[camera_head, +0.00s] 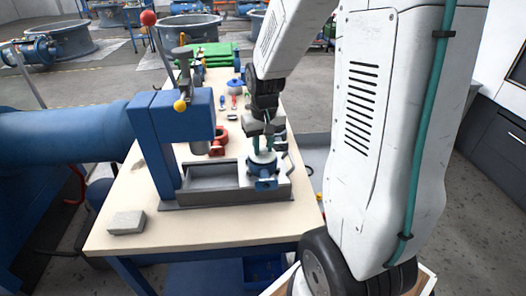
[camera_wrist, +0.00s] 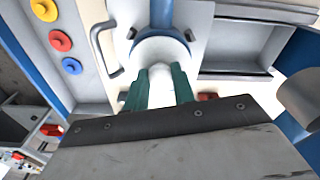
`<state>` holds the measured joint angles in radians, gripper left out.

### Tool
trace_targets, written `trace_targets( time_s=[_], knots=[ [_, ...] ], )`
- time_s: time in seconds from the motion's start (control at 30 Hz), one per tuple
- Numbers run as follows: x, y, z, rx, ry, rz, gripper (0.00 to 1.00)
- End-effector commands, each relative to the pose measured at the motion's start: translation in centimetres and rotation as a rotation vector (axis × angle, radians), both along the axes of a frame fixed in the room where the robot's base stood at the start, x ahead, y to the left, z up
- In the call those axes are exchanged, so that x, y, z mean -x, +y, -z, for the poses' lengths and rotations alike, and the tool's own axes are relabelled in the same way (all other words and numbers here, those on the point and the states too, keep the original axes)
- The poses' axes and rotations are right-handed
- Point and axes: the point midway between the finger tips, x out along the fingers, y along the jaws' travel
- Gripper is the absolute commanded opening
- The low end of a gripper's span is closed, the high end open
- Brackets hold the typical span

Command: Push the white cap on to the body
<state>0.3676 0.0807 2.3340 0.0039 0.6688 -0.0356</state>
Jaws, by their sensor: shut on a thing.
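The white cap (camera_head: 262,161) is low between the fingers of my gripper (camera_head: 263,147), at the right end of a grey metal fixture. In the wrist view the teal fingers of my gripper (camera_wrist: 160,78) are shut on the narrow white part of the cap (camera_wrist: 160,49), whose wide round part lies beyond the fingertips. The blue body (camera_head: 266,184) is just below the cap in the head view. It shows as a blue piece beyond the cap in the wrist view (camera_wrist: 162,13). The seam between cap and body is hidden, so I cannot tell how far the cap is seated.
A blue lever press (camera_head: 172,118) stands left of my gripper. The grey fixture (camera_head: 205,197) has an open tray beside the body. A red part (camera_head: 219,138) and small tools lie behind. A grey block (camera_head: 126,222) rests front left; the table's front is otherwise clear.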

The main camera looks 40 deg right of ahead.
Motion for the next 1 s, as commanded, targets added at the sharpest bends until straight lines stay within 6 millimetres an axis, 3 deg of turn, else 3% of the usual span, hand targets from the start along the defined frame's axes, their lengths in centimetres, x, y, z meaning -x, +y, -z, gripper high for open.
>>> trace_targets(
  time_s=[1.0],
  knots=[
    [0.07, 0.01, 1.03, -0.001, 0.002, 0.000, 0.00]
  ],
)
